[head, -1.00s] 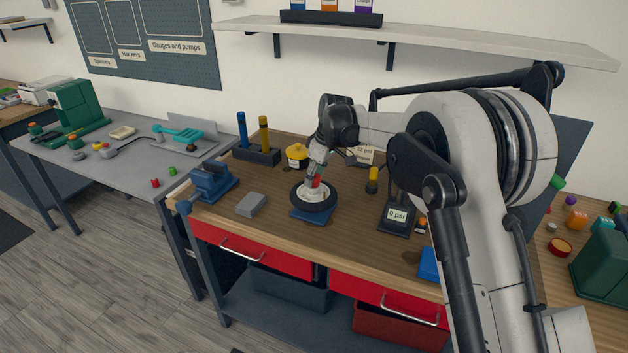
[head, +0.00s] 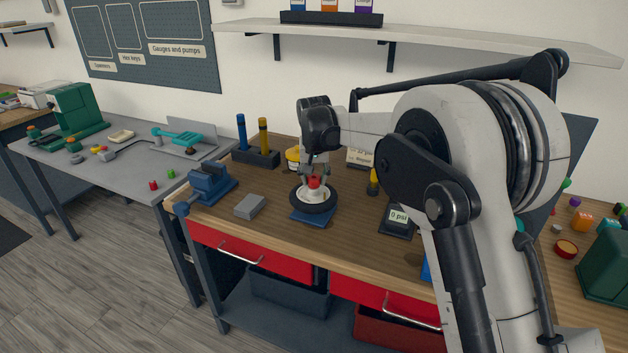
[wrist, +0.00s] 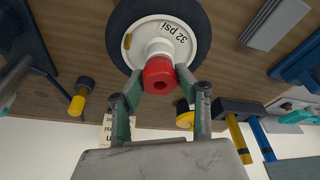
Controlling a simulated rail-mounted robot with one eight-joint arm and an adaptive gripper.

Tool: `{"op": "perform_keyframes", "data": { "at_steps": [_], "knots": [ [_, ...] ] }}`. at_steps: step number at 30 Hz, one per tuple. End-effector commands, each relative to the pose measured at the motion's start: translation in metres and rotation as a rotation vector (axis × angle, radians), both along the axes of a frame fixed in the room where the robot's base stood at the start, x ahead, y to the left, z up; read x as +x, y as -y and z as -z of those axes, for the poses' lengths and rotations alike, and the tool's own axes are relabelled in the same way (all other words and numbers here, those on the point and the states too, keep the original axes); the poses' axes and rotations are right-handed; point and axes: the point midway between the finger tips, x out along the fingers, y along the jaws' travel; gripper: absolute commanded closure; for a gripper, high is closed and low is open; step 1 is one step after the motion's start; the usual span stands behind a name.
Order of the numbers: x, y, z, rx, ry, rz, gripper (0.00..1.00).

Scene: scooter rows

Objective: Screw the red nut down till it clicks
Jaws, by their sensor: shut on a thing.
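The red nut (wrist: 160,76) sits at the middle of the white hub (wrist: 183,38) of a small black-tyred wheel (wrist: 122,20). The hub bears the print "32 psi". My gripper (wrist: 160,88) is shut on the red nut, one green-grey finger on each side. In the head view the wheel (head: 313,207) lies flat on a blue stand (head: 311,219) on the wooden bench, and the nut (head: 313,182) shows under my gripper (head: 314,176). The thread under the nut is hidden.
A blue vise (head: 211,183) and a grey block (head: 250,206) stand left of the wheel. A gauge reading "0 psi" (head: 398,217) stands to its right. A yellow pot (head: 292,158), a small card and a holder with blue and yellow handles (head: 258,157) are behind.

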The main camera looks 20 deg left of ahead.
Motion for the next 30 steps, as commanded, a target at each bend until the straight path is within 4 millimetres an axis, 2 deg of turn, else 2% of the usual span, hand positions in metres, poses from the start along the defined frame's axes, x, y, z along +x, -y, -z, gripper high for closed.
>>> {"op": "perform_keyframes", "data": {
  "at_steps": [15,26,27,30],
  "knots": [
    [0.0005,-0.0005,-0.0006,0.000,0.000,0.508,0.94],
    [0.0004,0.0000,-0.0008,0.001,0.000,0.564,0.94],
    [0.0004,0.0000,-0.0008,0.001,0.000,0.564,0.63],
    [0.0003,-0.0001,-0.0007,0.001,0.000,0.563,0.50]
  ]
}}
